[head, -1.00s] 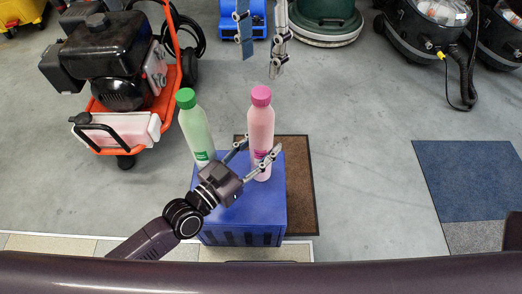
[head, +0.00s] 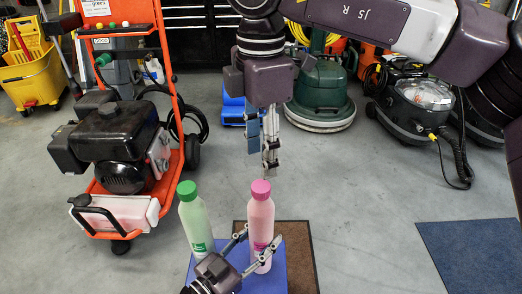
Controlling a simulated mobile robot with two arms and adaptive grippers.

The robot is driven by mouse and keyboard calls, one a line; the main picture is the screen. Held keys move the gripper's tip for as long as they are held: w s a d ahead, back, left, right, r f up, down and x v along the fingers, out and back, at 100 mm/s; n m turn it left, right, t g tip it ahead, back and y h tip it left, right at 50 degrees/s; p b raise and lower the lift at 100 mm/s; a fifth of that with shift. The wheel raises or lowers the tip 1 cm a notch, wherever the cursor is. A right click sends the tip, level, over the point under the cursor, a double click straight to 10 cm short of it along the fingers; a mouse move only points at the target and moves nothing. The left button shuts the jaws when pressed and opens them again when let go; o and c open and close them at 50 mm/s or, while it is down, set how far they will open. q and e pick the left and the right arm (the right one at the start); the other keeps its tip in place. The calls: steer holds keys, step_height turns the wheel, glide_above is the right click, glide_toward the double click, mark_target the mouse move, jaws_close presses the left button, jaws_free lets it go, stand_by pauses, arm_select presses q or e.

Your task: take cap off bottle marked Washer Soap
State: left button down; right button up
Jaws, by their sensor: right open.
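A pink bottle (head: 262,213) with a bright pink cap (head: 261,189) stands upright on a blue box (head: 288,266). A green bottle (head: 195,222) with a green cap (head: 187,189) stands to its left. Both have labels on their lower parts, too small to read. My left gripper (head: 262,233) comes from below, its fingers on either side of the pink bottle's lower body, apparently closed on it. My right gripper (head: 263,163) hangs above the pink cap, fingers down, open and empty. Its fingertips look just above the cap, without visible contact.
A brown mat (head: 302,262) lies under the box. An orange-framed machine (head: 118,150) stands left. A green floor machine (head: 320,92) and a black vacuum (head: 418,110) stand behind. A blue mat (head: 470,255) lies right. Grey floor between is clear.

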mark_target(261, 186)
step_height(261, 186, down, 8)
steer(key=shift+r, duration=0.2)
steer(key=shift+c, duration=0.2)
